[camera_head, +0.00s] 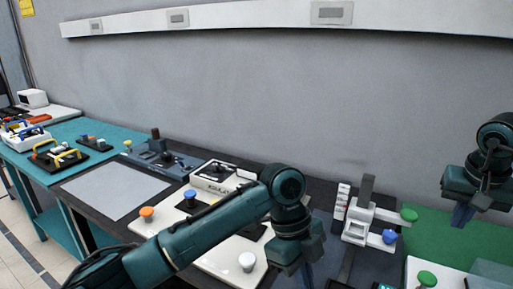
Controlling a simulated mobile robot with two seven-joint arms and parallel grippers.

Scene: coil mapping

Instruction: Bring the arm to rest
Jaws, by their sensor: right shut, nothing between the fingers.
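My left arm reaches in from the lower left across the dark worktop. Its gripper (304,276) points down at the bottom edge of the head view, and its fingertips are cut off, so I cannot tell whether it is open. My right gripper (463,214) hangs pointing down at the right, above the green mat (440,235). It is shut with nothing in it. Only the end of my right arm shows.
A white board (170,222) with orange, blue and white knobs lies partly under my left arm. A grey-white fixture (357,224) with green and blue knobs stands between the grippers. A teal table (60,172) with small parts is at the left. A wall (250,95) closes the back.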

